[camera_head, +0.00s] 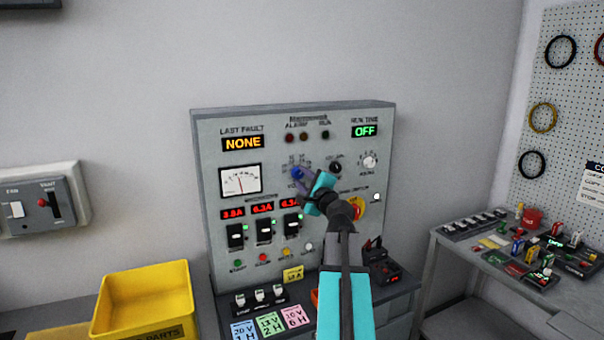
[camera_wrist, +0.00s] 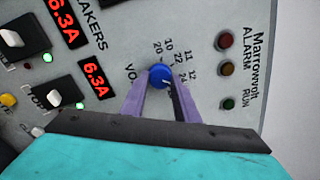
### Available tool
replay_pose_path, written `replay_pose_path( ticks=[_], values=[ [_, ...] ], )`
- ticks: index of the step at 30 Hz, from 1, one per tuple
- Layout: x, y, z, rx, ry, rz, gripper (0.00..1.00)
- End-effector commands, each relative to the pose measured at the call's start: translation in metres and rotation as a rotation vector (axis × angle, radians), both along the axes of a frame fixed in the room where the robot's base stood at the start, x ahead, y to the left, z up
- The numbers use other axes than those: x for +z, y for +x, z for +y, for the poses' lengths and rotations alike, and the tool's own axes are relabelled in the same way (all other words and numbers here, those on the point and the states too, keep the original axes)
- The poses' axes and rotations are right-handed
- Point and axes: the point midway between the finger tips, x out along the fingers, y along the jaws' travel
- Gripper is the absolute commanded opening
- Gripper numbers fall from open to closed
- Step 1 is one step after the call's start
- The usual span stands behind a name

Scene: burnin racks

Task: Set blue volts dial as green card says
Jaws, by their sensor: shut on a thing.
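The blue volts dial (camera_head: 298,173) sits on the upper middle of the grey panel, inside a ring of small numbers. In the wrist view the blue dial (camera_wrist: 159,74) is between the two purple fingers of my gripper (camera_wrist: 160,88), which is shut on it. Numbers such as 20, 10, 22, 11, 12 and 24 show beside it; the near side is hidden by the fingers. I cannot tell clearly where the dial points. My gripper (camera_head: 305,183) reaches up from the lower right. The green card (camera_head: 270,326) at the panel's foot seems to read 13 V 2 H.
A blue card (camera_head: 243,332) and a pink card (camera_head: 296,318) flank the green one. A black knob (camera_head: 335,167), a white knob (camera_head: 369,161) and a red-and-yellow emergency stop (camera_head: 359,206) are close by. Breaker switches (camera_head: 264,230) lie below. A yellow bin (camera_head: 145,300) stands left.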

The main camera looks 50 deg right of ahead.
Motion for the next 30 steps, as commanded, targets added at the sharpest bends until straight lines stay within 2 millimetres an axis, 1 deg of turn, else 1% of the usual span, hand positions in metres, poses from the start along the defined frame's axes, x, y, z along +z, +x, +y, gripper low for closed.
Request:
replay_pose_path(
  ticks=[1,9,15,22,30],
  values=[
    [0.0031,-0.0006,0.0004,-0.001,0.042,-0.015,0.06],
    [0.0031,-0.0002,0.0008,-0.001,0.272,-0.108,0.06],
    [0.0025,0.0001,0.0011,-0.001,0.407,-0.164,0.06],
    [0.0009,0.0003,0.0011,-0.001,0.498,-0.202,0.06],
    [-0.0004,0.0005,0.0012,0.0,0.526,-0.214,0.06]
  ],
)
